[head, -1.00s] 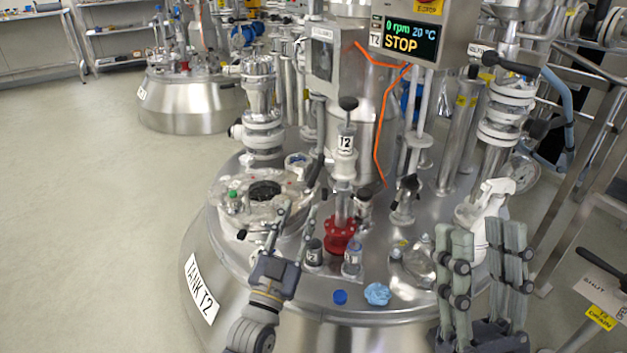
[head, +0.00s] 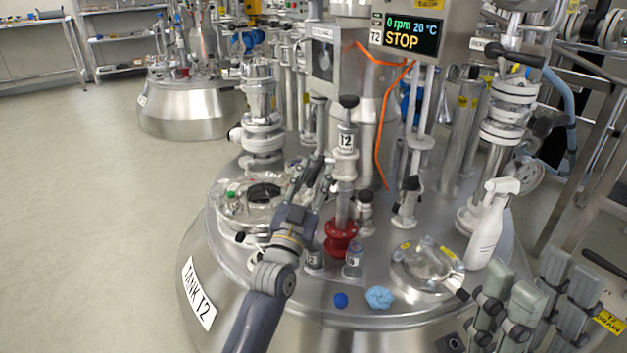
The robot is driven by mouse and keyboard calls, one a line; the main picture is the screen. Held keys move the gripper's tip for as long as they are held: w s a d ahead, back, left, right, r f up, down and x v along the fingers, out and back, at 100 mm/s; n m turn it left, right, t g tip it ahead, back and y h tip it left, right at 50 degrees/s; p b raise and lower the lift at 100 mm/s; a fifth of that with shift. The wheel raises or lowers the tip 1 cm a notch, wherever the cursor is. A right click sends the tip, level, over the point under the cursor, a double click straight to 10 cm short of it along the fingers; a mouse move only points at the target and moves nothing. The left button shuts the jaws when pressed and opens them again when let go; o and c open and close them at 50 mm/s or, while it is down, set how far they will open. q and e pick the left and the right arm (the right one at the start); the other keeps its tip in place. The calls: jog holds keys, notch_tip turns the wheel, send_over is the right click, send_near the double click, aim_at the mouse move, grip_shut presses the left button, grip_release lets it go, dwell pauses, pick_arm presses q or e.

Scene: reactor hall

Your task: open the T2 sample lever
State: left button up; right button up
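The T2 sample valve (head: 346,141) stands upright on the tank lid, with a black knob on top and a red flange (head: 341,239) at its foot. Its dark lever, on the valve's left side, is now mostly hidden by my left gripper. My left gripper (head: 314,170) is beside the valve body at lever height. Its fingers look apart, on either side of where the lever hangs; contact cannot be made out. My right gripper (head: 535,278) is open and empty at the lower right, away from the valve.
Small bottles (head: 353,254) stand by the red flange. A blue cap (head: 341,300) and crumpled blue cloth (head: 379,298) lie at the lid's front edge. A white spray bottle (head: 491,226) stands right. A round hatch (head: 228,205) is left. The T2 display (head: 411,36) reads STOP.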

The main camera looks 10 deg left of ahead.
pick_arm(q)
jog(key=shift+c, duration=0.3)
grip_shut()
